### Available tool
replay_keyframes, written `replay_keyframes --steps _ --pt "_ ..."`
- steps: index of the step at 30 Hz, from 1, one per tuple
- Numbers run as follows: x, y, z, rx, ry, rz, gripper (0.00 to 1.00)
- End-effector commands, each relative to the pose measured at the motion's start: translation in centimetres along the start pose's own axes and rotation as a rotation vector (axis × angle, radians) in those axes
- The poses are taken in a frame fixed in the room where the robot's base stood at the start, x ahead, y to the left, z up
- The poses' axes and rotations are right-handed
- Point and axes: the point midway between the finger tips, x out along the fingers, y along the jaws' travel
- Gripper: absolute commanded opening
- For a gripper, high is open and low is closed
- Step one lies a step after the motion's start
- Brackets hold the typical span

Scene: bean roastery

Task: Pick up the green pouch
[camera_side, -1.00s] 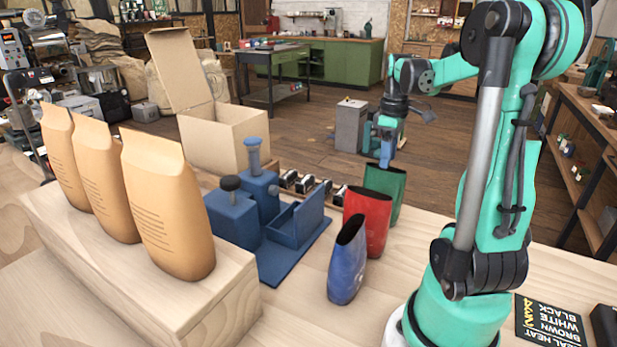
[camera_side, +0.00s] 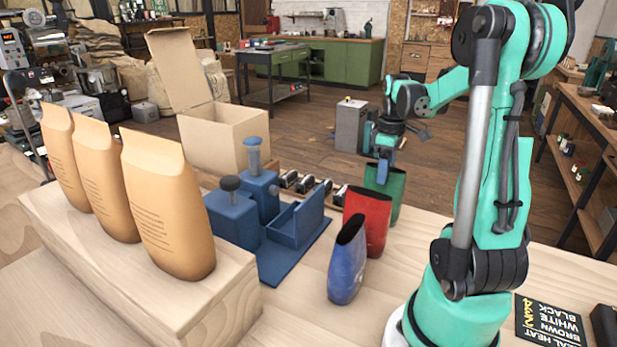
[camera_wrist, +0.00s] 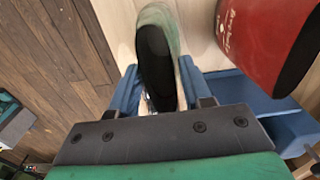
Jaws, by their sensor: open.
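The green pouch (camera_side: 397,194) stands upright with its dark mouth open, behind the red pouch (camera_side: 371,215). My gripper (camera_side: 383,176) points down at the top of the green pouch. In the wrist view my gripper (camera_wrist: 157,92) is open, with one blue finger on each side of the green pouch (camera_wrist: 160,17). The pouch's dark opening lies between the fingers. I cannot tell whether either finger touches it. The red pouch also shows in the wrist view (camera_wrist: 258,40), just right of the right finger.
A blue pouch (camera_side: 347,262) stands nearer on the table. A blue sealing fixture (camera_side: 284,262) is to the left, with an open cardboard box (camera_side: 222,137) behind it. Tan bags (camera_side: 167,205) stand on a wooden block (camera_side: 142,280). A dark label card (camera_side: 550,320) lies at front right.

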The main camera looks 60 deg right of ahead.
Motion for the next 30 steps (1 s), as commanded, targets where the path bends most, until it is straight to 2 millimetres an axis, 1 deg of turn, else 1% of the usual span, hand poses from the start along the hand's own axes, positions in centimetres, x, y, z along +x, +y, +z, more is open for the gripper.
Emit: replay_keyframes --steps 11,12,14,15,16,26,30 --pt "0.16 0.01 0.0 0.0 0.0 0.0 0.43" --pt "0.16 0.01 0.0 0.0 0.0 0.0 0.32" --pt "0.15 0.01 0.0 0.0 0.0 0.0 0.15" --pt "0.15 0.01 0.0 0.0 0.0 0.0 0.04" --pt "0.15 0.01 0.0 0.0 0.0 0.0 0.0" --pt "0.13 0.0 0.0 0.0 0.0 0.0 0.0" --pt "-0.26 -0.01 0.01 0.0 0.0 0.0 0.0"
